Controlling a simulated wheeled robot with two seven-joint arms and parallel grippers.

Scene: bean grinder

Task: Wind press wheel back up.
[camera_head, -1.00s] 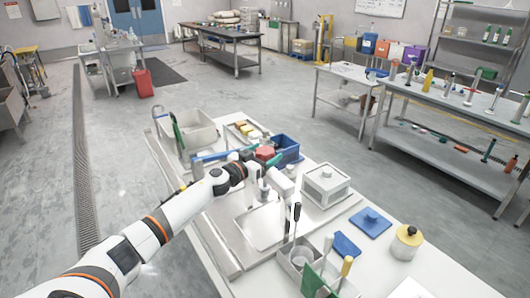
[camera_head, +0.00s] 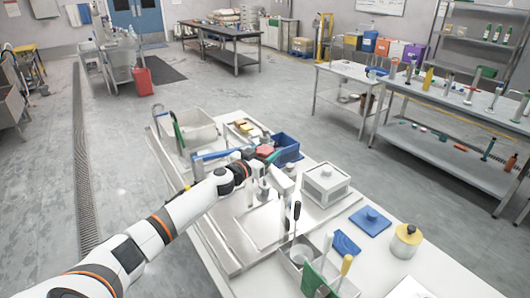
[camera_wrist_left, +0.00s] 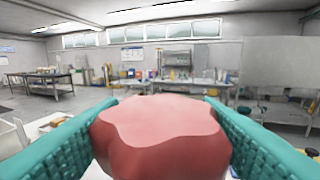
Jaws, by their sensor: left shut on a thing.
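The press wheel is a red, lobed knob (camera_head: 264,151) on the bench, over the grey press in the head view. In the left wrist view the red knob (camera_wrist_left: 160,135) fills the middle, between two teal fingers. My left gripper (camera_head: 262,157) reaches in from the left and is shut on the red knob, with one finger on each side of it. The arm hides part of the press below. My right gripper is in neither view.
A blue bin (camera_head: 286,149) stands just behind the knob. A grey caddy of tools (camera_head: 296,262) stands at the front. A white tub (camera_head: 188,130) is at the back left.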

